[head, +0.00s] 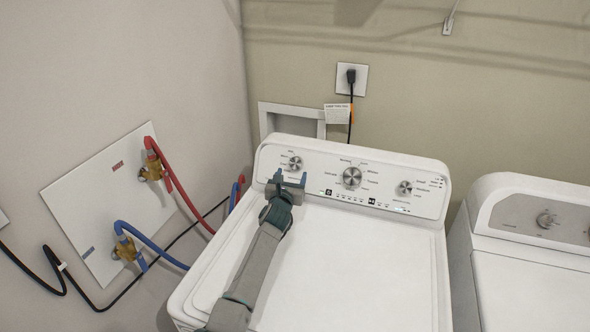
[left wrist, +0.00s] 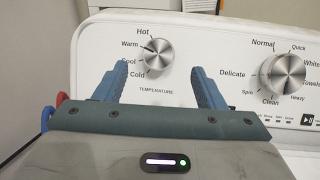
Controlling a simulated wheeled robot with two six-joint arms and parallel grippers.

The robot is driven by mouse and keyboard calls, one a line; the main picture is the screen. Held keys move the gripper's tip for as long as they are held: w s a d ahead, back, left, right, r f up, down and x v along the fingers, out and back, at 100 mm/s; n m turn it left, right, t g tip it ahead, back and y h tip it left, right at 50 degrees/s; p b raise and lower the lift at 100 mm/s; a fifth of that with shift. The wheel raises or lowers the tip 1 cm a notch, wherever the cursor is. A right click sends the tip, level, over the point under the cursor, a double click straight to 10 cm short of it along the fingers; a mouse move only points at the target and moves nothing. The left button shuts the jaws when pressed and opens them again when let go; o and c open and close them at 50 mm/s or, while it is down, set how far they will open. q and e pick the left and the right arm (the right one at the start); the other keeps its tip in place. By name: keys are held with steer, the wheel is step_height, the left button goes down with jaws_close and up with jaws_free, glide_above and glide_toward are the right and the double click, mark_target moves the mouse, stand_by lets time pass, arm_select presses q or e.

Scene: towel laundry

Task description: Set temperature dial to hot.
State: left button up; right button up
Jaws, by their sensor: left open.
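The temperature dial (left wrist: 153,55) is a round silver knob on the washer's control panel, with Hot, Warm, Cool and Cold printed along its left side. It also shows at the panel's left end in the head view (head: 295,163). I cannot tell for sure which setting it points to. My left gripper (head: 290,179) is open and empty, just in front of and below the dial. In the left wrist view its two blue fingers (left wrist: 160,78) stand on either side of the dial's lower part, with no clear contact. My right gripper is in neither view.
The white washer (head: 350,270) has a larger cycle dial (head: 352,178) and another dial (head: 404,188) to the right. A second white machine (head: 530,290) stands at the right. Red (head: 180,190) and blue (head: 160,245) hoses run at the left wall. The washer lid is clear except for my arm.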

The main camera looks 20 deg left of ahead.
mark_target(296, 163)
arm_select(q)
steer(key=w, duration=0.1)
steer(key=w+b, duration=0.1)
steer(key=w, duration=0.1)
steer(key=shift+w+a+f, duration=0.2)
steer(key=shift+w+f, duration=0.1)
steer(key=shift+f, duration=0.05)
steer(key=shift+w+b, duration=0.7)
steer(key=shift+w, duration=0.3)
steer(key=shift+w+a, duration=0.1)
steer(key=shift+w, duration=0.1)
steer(key=shift+w+r, duration=0.1)
steer(key=shift+r, duration=0.05)
steer(key=shift+c, duration=1.1)
steer(key=c, duration=0.7)
steer(key=shift+c, duration=0.3)
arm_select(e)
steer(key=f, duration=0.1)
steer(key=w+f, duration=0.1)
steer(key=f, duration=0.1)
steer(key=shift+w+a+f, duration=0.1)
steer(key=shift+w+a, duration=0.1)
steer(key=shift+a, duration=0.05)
